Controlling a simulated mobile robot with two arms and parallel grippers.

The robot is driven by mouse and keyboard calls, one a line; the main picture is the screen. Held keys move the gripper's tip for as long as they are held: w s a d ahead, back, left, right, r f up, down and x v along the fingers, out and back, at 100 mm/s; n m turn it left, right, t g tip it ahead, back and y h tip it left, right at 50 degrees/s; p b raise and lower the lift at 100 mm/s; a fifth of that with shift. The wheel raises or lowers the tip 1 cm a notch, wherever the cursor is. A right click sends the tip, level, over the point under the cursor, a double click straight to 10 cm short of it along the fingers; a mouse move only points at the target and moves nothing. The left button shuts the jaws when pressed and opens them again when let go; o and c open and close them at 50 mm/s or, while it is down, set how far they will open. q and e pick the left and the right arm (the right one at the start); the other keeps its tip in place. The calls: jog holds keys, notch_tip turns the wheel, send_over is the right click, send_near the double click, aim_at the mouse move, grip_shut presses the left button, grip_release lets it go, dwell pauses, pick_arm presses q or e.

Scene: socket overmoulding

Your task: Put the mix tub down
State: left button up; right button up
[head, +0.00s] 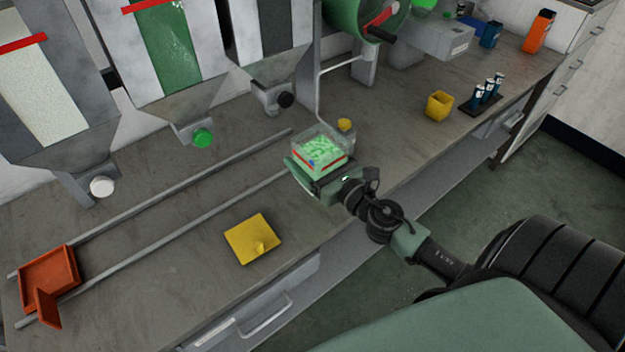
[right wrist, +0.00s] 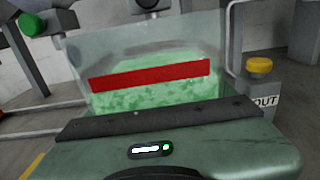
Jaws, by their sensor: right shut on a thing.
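The mix tub (head: 320,149) is a clear box with a red band, holding green granules and a small blue spot. It is at the middle of the head view, above or at the bench (head: 190,230). My right gripper (head: 309,173) is shut on it. In the right wrist view the tub (right wrist: 150,75) stands upright in front of the gripper body, its fill reaching about the red band. I cannot tell whether the tub's base touches anything. My left gripper is in neither view.
A yellow tray (head: 245,244) lies on the bench. Two rails run to an orange carriage (head: 47,279) at left. Hoppers (head: 175,60) with a green knob (head: 202,138) stand behind. A yellow-topped post (right wrist: 259,68) marked OUT is right of the tub.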

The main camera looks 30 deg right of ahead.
jog(key=shift+f+b, duration=1.65)
jog(key=shift+f, duration=1.15)
jog(key=shift+f, duration=0.2)
jog(key=o, duration=1.9)
jog(key=shift+r, duration=0.15)
